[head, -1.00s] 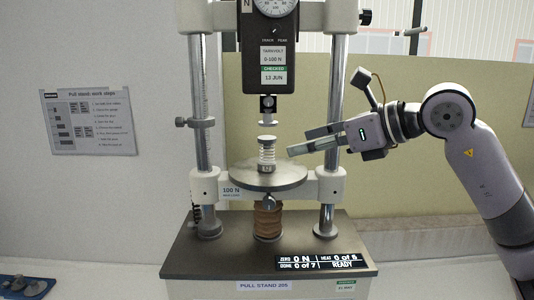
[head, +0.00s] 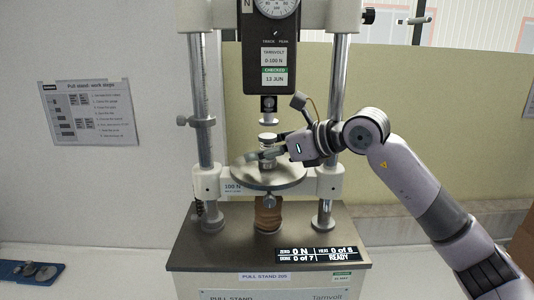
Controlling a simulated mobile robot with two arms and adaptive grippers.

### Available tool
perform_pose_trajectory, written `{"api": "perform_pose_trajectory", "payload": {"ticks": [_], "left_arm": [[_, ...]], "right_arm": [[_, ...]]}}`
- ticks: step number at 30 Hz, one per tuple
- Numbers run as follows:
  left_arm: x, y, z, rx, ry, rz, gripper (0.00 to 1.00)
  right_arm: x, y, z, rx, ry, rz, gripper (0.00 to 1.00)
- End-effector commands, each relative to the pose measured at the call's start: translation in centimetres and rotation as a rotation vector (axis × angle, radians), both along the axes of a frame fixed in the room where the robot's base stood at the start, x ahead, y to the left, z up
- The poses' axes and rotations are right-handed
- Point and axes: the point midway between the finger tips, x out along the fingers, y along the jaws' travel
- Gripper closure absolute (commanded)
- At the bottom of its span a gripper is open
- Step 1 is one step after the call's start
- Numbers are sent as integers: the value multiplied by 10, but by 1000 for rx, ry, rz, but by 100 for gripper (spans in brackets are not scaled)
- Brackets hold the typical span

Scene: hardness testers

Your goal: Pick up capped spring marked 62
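The capped spring (head: 267,137) stands upright on the round plate (head: 287,176) of the pull stand, under the gauge's tip. Its light top cap shows; the coils are partly hidden by my fingers and its marking is too small to read. My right gripper (head: 264,153) comes in from the right with its fingers at the spring's middle, one passing in front of it. I cannot tell whether the fingers are closed on it or still apart. My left gripper is not in view.
The pull stand's two posts (head: 206,100) flank the plate. The force gauge (head: 266,45) hangs above, its tip (head: 269,120) just over the spring with little room. A display (head: 317,254) reads READY. A blue tray (head: 38,270) with small parts lies at lower left.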

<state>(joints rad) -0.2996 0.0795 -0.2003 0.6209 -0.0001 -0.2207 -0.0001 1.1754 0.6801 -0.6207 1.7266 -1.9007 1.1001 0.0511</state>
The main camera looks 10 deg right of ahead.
Motion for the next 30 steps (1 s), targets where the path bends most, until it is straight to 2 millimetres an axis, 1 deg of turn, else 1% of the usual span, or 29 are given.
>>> {"api": "perform_pose_trajectory", "payload": {"ticks": [3, 27, 30], "left_arm": [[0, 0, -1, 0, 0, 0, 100], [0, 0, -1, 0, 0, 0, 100], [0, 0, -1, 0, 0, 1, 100]], "right_arm": [[0, 0, 0, 0, 0, -1, 46], [0, -1, 0, 0, 0, -1, 100], [0, -1, 1, 1, -2, -1, 100]]}}
